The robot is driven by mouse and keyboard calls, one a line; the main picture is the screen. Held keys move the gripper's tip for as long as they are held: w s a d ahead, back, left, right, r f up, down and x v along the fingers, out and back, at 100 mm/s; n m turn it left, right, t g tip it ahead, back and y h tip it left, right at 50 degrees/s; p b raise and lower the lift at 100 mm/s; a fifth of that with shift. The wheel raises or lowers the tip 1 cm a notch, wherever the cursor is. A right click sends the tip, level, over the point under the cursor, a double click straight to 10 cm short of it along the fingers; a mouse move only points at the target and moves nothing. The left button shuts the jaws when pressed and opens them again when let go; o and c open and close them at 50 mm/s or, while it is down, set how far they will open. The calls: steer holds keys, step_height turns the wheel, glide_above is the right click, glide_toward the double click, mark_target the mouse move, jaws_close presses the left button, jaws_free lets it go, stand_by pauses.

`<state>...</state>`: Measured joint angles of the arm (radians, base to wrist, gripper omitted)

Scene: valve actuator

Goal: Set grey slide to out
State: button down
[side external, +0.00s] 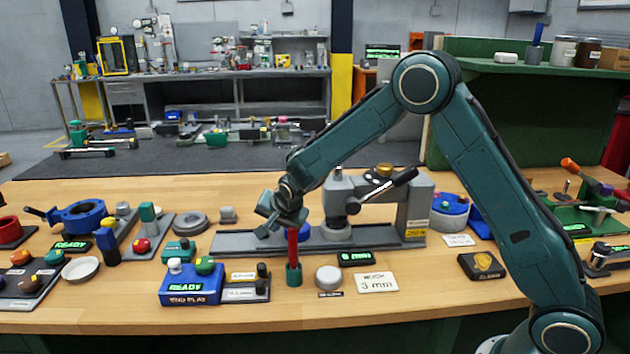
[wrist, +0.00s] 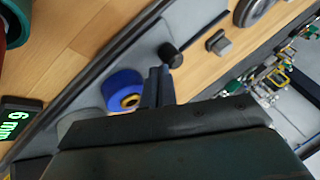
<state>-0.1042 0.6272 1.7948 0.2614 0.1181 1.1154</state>
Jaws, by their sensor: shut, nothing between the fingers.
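A grey machine (side external: 410,208) stands on a long grey base plate (side external: 385,243) in the middle of the bench. I cannot tell for sure which of its parts is the grey slide. In the wrist view the grey base (wrist: 205,12) carries a black knob (wrist: 171,54) and a blue ring with a yellow centre (wrist: 124,90). My gripper (side external: 276,222) is over the plate's left end. In the wrist view its fingertips (wrist: 158,72) are together and empty, just beside the knob. Whether they touch it is unclear.
A red post in a green foot (side external: 293,272) stands close in front of my gripper. A small display (side external: 355,258) and a 3 mm sign (side external: 376,282) lie before the machine. A small grey block (wrist: 218,43) lies behind the plate.

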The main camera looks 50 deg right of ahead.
steer(key=shift+w+f, duration=0.1)
steer(key=shift+f, duration=0.05)
stand_by(0.3)
steer(key=shift+w+a, duration=3.75)
steer(key=shift+w, duration=0.05)
steer(key=shift+a, duration=0.1)
steer(key=v, duration=1)
steer(key=shift+s, duration=0.1)
